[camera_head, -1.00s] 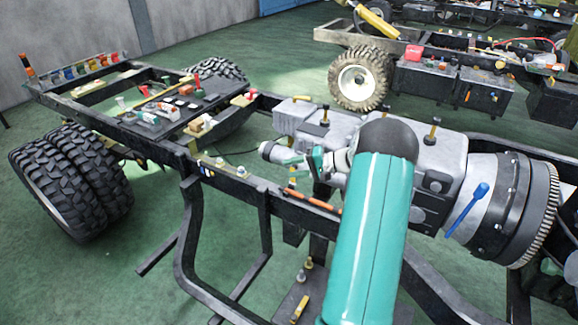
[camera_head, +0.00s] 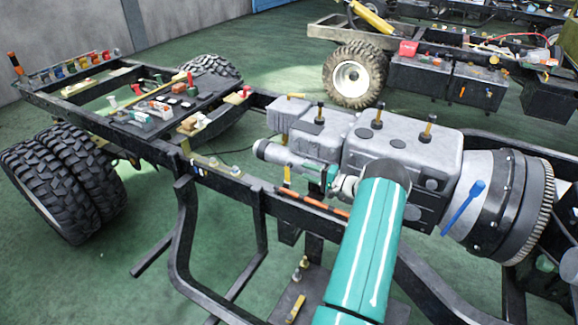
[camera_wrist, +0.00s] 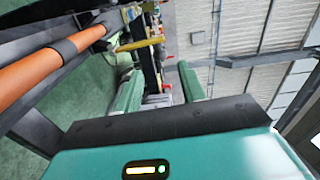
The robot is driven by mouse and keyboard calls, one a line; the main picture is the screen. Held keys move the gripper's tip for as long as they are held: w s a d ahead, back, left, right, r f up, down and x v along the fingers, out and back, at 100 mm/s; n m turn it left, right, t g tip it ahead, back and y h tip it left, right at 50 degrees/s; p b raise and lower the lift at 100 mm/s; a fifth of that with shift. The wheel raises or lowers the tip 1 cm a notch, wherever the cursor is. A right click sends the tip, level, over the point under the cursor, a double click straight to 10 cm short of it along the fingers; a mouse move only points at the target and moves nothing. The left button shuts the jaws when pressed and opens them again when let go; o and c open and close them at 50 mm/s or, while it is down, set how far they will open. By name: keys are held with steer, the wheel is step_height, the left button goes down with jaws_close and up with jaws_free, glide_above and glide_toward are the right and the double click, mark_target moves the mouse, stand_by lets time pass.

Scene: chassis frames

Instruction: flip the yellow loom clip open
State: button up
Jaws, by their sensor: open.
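The yellow loom clip (camera_head: 287,173) stands up from the near chassis rail, by the left end of the orange loom (camera_head: 325,208). In the wrist view a yellow piece (camera_wrist: 140,43), which looks like the clip, sticks out beside the orange loom (camera_wrist: 30,75). My gripper (camera_head: 327,177) is just right of the clip in the head view, apart from it as far as I can tell. In the wrist view my gripper (camera_wrist: 161,87) has its two green fingers spread with nothing held between them. The clip's base and hinge are too small to make out.
The chassis rail (camera_head: 232,186) runs along my near side. The grey gearbox and engine block (camera_head: 400,150) stand close behind my gripper. A blue-handled tool (camera_head: 463,208) is at the right. Small parts cover a black panel (camera_head: 175,105) at the left.

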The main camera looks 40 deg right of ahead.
mark_target(290, 165)
steer(key=x, duration=0.8)
steer(key=shift+w, duration=0.15)
jaws_close()
